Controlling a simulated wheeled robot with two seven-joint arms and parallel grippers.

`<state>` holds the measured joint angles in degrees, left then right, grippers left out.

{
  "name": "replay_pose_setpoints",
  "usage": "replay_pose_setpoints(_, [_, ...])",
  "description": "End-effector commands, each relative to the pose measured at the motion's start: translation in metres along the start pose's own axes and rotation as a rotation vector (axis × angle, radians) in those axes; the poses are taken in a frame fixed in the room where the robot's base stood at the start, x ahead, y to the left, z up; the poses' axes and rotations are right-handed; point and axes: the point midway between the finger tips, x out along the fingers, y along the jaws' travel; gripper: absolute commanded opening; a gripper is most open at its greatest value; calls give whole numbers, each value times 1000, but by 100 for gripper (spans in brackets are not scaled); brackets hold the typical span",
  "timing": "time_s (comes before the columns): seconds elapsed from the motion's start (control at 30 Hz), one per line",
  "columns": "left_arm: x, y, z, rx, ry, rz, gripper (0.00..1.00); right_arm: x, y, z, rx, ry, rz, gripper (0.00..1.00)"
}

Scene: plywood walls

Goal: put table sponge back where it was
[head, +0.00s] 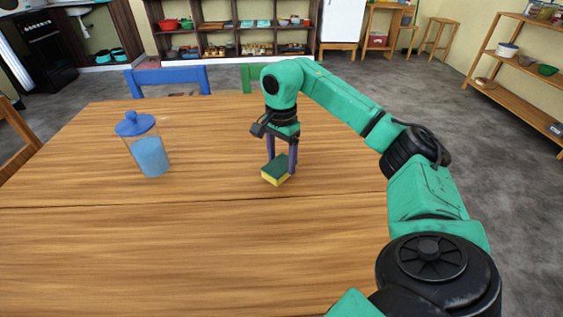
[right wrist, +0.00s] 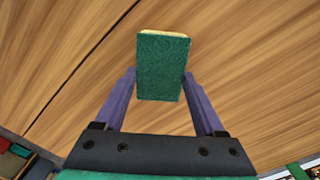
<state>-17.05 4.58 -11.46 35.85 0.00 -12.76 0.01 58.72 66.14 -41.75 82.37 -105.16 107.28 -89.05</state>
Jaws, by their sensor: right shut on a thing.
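The sponge (head: 277,172) has a dark green top and a yellow lower layer. In the head view it is at the wooden table (head: 150,245), right of the middle; I cannot tell whether it touches the tabletop. My right gripper (head: 280,167) points down and is shut on the sponge, one finger on each side. In the right wrist view the sponge (right wrist: 162,68) sits between the two purple fingertips (right wrist: 159,82), its green face toward the camera. My left gripper is not in view.
A clear jar (head: 150,155) with a blue lid and blue contents stands on the table to the left. A blue chair (head: 167,80) and a green chair (head: 258,77) stand at the far edge. The near tabletop is clear. Shelves (head: 235,30) line the back wall.

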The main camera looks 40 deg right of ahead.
Motion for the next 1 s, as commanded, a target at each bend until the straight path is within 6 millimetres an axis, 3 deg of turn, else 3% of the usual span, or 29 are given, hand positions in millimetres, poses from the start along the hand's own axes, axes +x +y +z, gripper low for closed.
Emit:
replay_pose_setpoints(0.33, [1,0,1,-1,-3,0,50,7,0,0,1,0,-1,27])
replay_pose_setpoints(0.37, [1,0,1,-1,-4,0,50,7,0,0,1,0,-1,75])
replay_pose_setpoints(0.43, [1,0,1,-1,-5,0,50,7,0,0,1,0,-1,100])
replay_pose_setpoints(0.77, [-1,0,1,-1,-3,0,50,-2,0,0,1,0,-2,100])
replay_pose_setpoints(0.87, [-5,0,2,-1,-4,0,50,-20,-1,0,1,0,-5,100])
replay_pose_setpoints(1.0, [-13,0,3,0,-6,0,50,-61,-1,0,1,0,-7,100])
